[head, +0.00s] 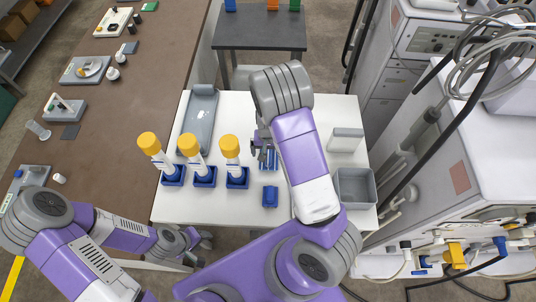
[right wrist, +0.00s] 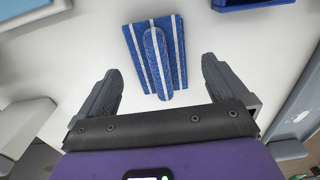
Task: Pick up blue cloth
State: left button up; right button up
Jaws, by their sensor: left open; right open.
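The blue cloth (right wrist: 176,40) has white stripes and lies folded on the white table in the right wrist view. In the head view, the blue cloth (head: 269,160) shows in part beside my right gripper (head: 262,140). In the right wrist view, my right gripper (right wrist: 160,78) is open and empty, with the cloth ahead of its fingers and centred between them. I cannot tell its exact height above the cloth. My left gripper (head: 204,239) is open and empty near the table's front edge.
A dialysis machine (head: 455,180) with hoses stands at right.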

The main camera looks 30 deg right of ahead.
aim_at(269, 154)
notch_tip(269, 154, down, 4)
jog(key=shift+r, duration=0.2)
jog(key=c, duration=1.1)
